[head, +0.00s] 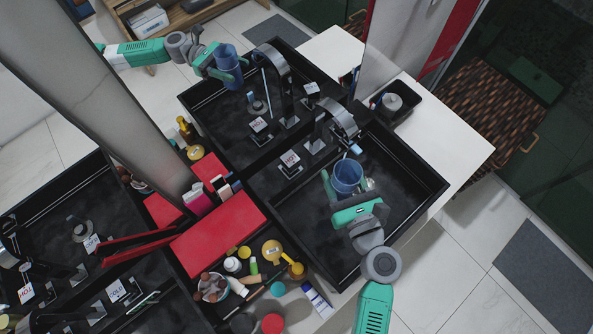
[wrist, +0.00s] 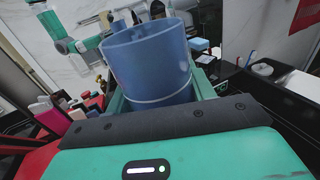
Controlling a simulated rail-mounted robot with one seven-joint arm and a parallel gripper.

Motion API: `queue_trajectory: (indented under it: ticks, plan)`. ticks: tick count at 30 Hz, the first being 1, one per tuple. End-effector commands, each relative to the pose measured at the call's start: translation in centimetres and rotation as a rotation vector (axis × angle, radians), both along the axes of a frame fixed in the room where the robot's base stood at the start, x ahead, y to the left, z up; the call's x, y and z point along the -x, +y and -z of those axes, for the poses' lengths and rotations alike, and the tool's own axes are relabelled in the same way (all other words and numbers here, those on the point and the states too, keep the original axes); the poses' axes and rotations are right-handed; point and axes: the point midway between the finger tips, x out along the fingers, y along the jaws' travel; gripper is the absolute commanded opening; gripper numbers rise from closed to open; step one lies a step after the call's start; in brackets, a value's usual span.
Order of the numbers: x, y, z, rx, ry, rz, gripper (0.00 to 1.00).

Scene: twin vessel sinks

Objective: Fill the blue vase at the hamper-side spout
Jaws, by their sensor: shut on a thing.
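The blue vase (head: 347,177) is held roughly upright above the right black sink (head: 412,205). My gripper (head: 344,184) is shut around its sides.
The patterned hamper (head: 492,110) stands right of the counter. A HOT sign (head: 290,160) is beside the spout. A black tray (head: 405,108) holds items at the sink's far corner. A red box (head: 218,237) and several toiletries crowd the left side. The mirror behind reflects my arm and the vase.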

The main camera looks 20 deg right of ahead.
Motion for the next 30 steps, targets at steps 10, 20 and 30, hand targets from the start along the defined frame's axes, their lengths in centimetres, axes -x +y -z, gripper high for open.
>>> queue_trajectory:
  ticks: [10,20,30]
  plan:
    - [7.0,-7.9,8.8,0.006,-0.012,0.027,0.27]
    - [7.3,-8.4,8.7,0.007,-0.015,0.028,0.27]
    - [2.9,-7.4,8.8,0.006,-0.015,0.026,0.27]
